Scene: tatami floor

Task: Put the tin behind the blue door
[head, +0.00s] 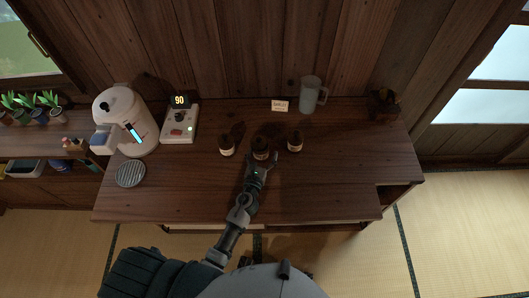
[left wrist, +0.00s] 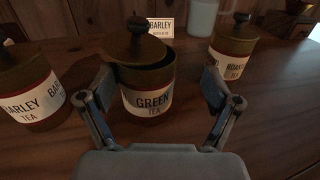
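Three dark tins with lids stand in a row on the wooden counter. In the left wrist view their labels read barley tea (left wrist: 35,100), green tea (left wrist: 150,98) and roasted tea (left wrist: 232,62). In the head view these are the left tin (head: 227,151), middle tin (head: 260,154) and right tin (head: 295,147). The green tea tin's lid looks tilted. My left gripper (head: 259,169) is open, its fingers (left wrist: 162,98) apart on either side of the green tea tin's front; I cannot tell whether they touch it. My right gripper is out of view. No blue door shows.
A small card (head: 280,106), seemingly reading barley, stands behind the tins near a pale mug (head: 310,96). At left are a white kettle-like machine (head: 128,120), a device showing 90 (head: 180,123) and a round grate (head: 131,173). The counter's right side is largely clear.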

